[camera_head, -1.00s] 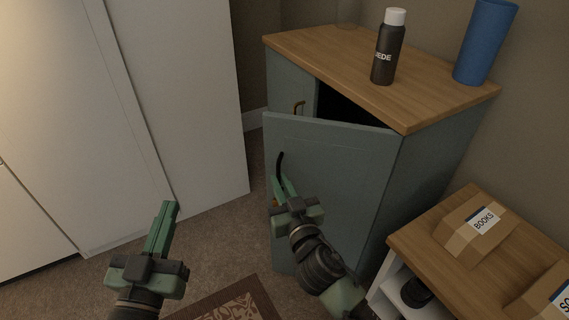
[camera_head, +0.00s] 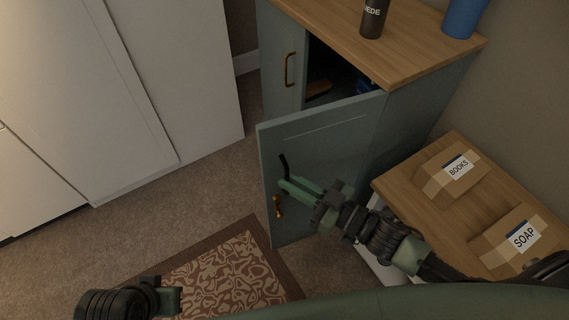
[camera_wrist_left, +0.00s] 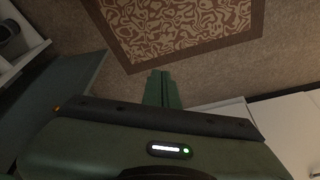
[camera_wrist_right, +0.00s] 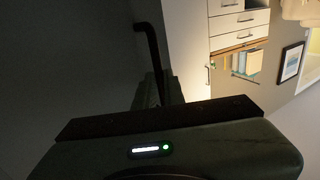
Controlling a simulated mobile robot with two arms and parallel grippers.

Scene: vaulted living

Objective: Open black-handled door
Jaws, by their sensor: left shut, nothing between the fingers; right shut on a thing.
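The cabinet door (camera_head: 325,150) is blue-grey and stands ajar, swung out from the cabinet (camera_head: 420,125). Its black handle (camera_head: 284,165) is near the door's free edge. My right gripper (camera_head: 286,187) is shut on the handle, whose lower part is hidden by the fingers. In the right wrist view the black handle (camera_wrist_right: 152,50) runs down to the fingers (camera_wrist_right: 158,90). My left gripper (camera_head: 172,296) is shut and empty, low at the left of the head view, over the floor. Its closed fingers (camera_wrist_left: 161,88) show in the left wrist view.
A brass handle (camera_head: 289,70) is on the other cabinet door. A bottle (camera_head: 373,18) and a blue vase (camera_head: 464,18) stand on top. Boxes marked BOOKS (camera_head: 450,172) and SOAP (camera_head: 513,238) sit on a low shelf unit at right. A patterned rug (camera_head: 225,278) lies in front.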

